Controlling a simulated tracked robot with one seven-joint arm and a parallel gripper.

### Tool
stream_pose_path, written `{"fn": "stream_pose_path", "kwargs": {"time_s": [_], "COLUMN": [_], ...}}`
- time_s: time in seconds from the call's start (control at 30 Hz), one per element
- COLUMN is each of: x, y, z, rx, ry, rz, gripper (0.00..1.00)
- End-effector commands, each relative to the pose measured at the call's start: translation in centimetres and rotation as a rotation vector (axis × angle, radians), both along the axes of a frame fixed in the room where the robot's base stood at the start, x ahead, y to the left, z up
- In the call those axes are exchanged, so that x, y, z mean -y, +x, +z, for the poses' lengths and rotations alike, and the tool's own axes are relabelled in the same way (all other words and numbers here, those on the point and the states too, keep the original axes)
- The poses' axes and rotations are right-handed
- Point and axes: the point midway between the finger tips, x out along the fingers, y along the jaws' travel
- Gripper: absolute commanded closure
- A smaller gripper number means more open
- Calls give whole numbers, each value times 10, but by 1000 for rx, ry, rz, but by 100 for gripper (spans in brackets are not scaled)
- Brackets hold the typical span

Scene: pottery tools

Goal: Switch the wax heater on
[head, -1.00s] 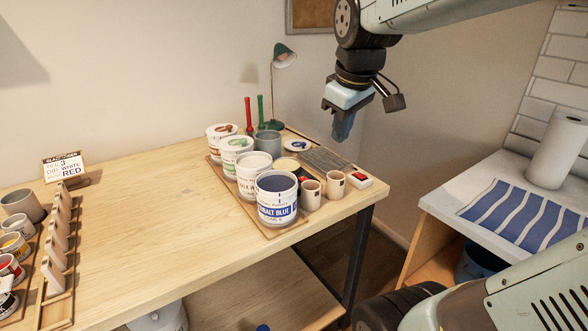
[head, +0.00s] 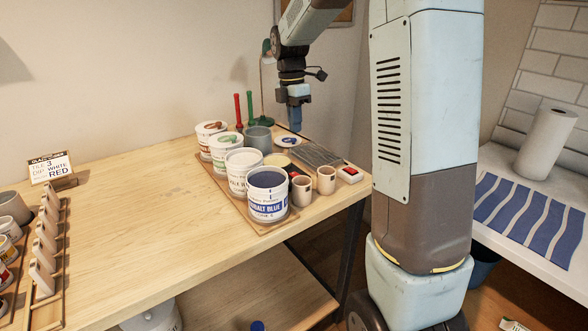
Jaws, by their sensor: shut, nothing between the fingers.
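A round pan of cream-coloured wax (head: 277,160), which looks like the wax heater, sits at the right end of the wooden table behind the cobalt blue bucket. A small dark part with red (head: 294,172) shows at its front right, partly hidden by the bucket and cups. A small white box with a red rocker switch (head: 350,174) lies near the table's right edge; I cannot tell the switch's position. My gripper (head: 295,128) points down with its blue fingers shut and empty. It appears above the far end of the table near a plate, apart from both.
Several glaze buckets (head: 268,207) stand on a wooden tray left of the pan. Two small beige cups (head: 326,180) stand in front, and a dark grille (head: 316,155) lies behind. A grey pot (head: 259,138) and a plate (head: 288,141) are farther back. The table's middle is clear.

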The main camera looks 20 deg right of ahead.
Motion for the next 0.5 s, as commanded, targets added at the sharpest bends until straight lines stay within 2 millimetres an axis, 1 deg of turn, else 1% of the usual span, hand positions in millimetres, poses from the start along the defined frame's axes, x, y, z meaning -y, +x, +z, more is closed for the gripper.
{"fn": "stream_pose_path", "kwargs": {"time_s": [0.13, 0.5], "x": [0, 0], "y": [5, 4], "z": [-4, -6], "rx": [-11, -11], "ry": [4, 4], "rz": [30, 31], "gripper": [100, 100]}}
